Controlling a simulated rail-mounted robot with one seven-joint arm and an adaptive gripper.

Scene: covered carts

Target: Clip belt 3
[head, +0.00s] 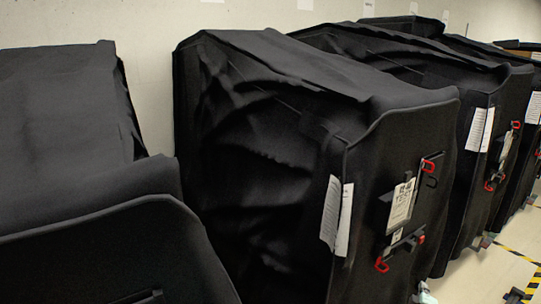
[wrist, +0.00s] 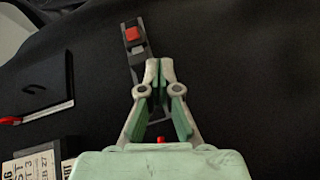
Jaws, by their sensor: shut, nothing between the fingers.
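In the wrist view my gripper (wrist: 159,66) is green and grey, with its fingertips together and nothing between them. A dark belt buckle piece with a red button (wrist: 132,35) lies just beyond the fingertips, slightly left, on black cover cloth. Its strip runs down behind the fingers, which partly hide it. A small red spot (wrist: 161,139) shows between the finger bases. I cannot tell which belt is number 3. In the head view the middle cart's front carries an upper red clip (head: 433,162) and a lower red clip (head: 382,265).
Black-covered carts stand in a row: one at left (head: 60,110), the middle cart (head: 270,75), more at right. White sheets (head: 345,220) and a printed label (head: 402,203) hang on the middle cart.

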